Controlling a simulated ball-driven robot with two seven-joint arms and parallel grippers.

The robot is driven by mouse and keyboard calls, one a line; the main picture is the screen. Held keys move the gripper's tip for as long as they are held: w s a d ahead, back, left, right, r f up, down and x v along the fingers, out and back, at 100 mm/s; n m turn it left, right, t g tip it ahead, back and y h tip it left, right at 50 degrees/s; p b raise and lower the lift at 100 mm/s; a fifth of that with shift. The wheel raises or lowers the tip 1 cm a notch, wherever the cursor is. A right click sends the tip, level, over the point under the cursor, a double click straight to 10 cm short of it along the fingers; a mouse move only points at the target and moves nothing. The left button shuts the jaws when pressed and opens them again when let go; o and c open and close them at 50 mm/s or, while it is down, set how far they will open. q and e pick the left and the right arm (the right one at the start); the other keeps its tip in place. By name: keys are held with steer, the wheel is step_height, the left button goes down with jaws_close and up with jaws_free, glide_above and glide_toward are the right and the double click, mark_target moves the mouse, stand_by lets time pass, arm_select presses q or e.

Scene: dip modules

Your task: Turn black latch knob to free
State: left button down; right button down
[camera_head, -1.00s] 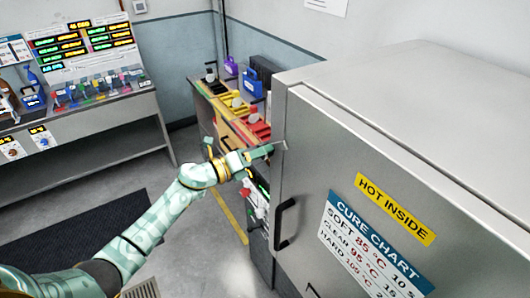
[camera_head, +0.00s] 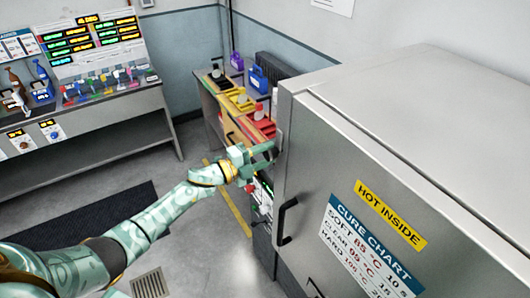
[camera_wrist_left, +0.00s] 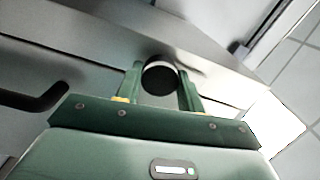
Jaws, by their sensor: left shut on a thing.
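The black latch knob (camera_wrist_left: 159,80) is round and dark with a pale curved edge, on a grey metal face in the left wrist view. My left gripper (camera_wrist_left: 161,86) has one green finger on each side of the knob and is shut on it. In the head view my left gripper (camera_head: 268,156) is at the left edge of the grey cabinet (camera_head: 330,160), and the knob cannot be made out there. My right gripper is not in view.
A black bar handle (camera_head: 285,221) is on the cabinet door below my gripper; it also shows in the left wrist view (camera_wrist_left: 35,99). A bench with coloured trays (camera_head: 240,103) stands behind my gripper. A console table (camera_head: 90,120) stands at the left.

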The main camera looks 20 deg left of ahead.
arm_select(q)
steer(key=shift+n, duration=0.4)
steer(key=c, duration=0.9)
jaws_free()
steer(key=b+v, duration=0.2)
steer(key=v, duration=1.4)
steer(key=shift+a+b, duration=0.15)
steer(key=shift+b, duration=0.25)
steer(key=shift+s+f, duration=0.1)
steer(key=shift+s, duration=0.05)
